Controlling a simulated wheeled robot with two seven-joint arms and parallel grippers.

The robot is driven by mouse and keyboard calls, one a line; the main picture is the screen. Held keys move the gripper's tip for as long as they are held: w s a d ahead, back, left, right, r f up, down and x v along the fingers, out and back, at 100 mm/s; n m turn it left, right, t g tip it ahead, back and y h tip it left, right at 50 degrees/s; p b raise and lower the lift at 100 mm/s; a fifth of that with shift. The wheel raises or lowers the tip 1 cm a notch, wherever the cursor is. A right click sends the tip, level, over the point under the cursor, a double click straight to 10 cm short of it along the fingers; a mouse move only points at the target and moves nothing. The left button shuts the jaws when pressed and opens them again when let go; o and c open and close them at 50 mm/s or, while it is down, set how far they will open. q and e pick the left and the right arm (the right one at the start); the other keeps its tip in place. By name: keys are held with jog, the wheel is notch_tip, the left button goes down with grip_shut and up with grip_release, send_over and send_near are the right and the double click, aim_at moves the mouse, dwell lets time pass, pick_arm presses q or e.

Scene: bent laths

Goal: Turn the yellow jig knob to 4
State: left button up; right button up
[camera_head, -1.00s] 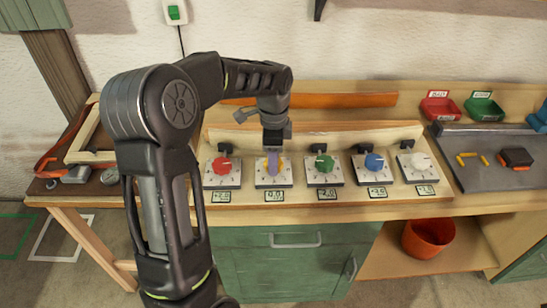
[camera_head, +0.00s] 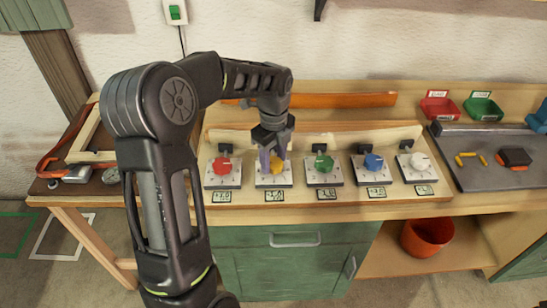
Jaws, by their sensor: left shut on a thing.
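The yellow jig knob (camera_head: 279,169) sits on a white dial plate, second from the left in a row of several knobs. My left gripper (camera_head: 271,162) comes down on it from above, its purple fingers shut on the knob and hiding part of it. The dial marks are too small to read. A small display (camera_head: 273,195) below the plate seems to read about 1.0; its sign is unclear. A pale bent lath (camera_head: 350,136) runs behind the knobs along the black clamps. My right gripper is not in view.
Red (camera_head: 223,165), green (camera_head: 323,163), blue (camera_head: 374,162) and white (camera_head: 420,161) knobs stand close beside. An orange strip (camera_head: 340,101) lies behind. Red (camera_head: 438,107) and green (camera_head: 483,109) bins and a grey tray (camera_head: 480,181) are at the right.

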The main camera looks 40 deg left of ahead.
aim_at(273, 162)
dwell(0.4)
pick_arm(q)
jog(key=o, duration=1.4)
jog(key=shift+c, duration=0.2)
notch_tip(273, 162, up, 8)
jog(key=shift+f+b, duration=0.1)
jog(key=shift+b, duration=0.4)
